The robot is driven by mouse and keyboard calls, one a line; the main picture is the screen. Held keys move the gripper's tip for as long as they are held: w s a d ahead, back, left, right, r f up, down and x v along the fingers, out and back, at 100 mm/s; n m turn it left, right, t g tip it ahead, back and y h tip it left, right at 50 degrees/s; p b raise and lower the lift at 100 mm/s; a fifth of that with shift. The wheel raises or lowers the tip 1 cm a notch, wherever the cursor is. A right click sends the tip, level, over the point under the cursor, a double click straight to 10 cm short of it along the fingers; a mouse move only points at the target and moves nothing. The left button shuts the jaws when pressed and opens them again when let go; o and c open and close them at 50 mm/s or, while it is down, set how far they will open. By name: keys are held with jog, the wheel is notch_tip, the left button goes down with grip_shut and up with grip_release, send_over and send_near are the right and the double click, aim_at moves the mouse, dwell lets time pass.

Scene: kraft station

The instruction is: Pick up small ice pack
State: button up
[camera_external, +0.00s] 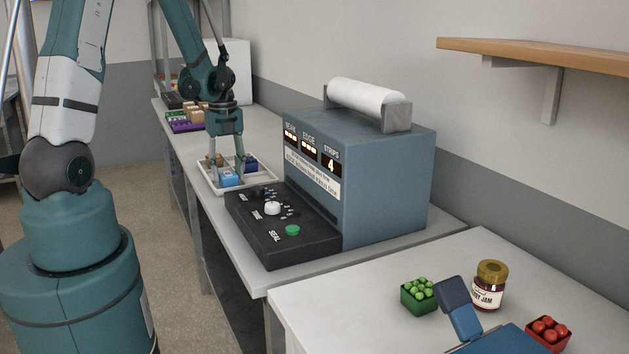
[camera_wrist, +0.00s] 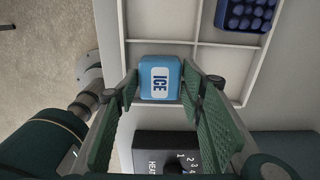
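The small ice pack (camera_wrist: 159,78) is a light blue block with a white label reading ICE. It lies in a compartment of the white divided tray (camera_wrist: 190,18). It also shows in the external view (camera_external: 229,178), low in the tray. My gripper (camera_wrist: 158,92) is open, with one green finger to the left of the ice pack and one to the right. Gaps or contact at the pack's sides are hard to tell. In the external view my gripper (camera_external: 228,160) points down over the tray.
A dark blue item (camera_wrist: 249,12) sits in another tray compartment. A black control panel (camera_external: 275,222) and a large blue-grey machine (camera_external: 375,180) stand close beside the tray. Purple and brown goods (camera_external: 187,118) lie farther back. A jam jar (camera_external: 489,286) stands on the front table.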

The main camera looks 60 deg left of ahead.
jog(key=shift+f, duration=1)
jog(key=c, duration=0.6)
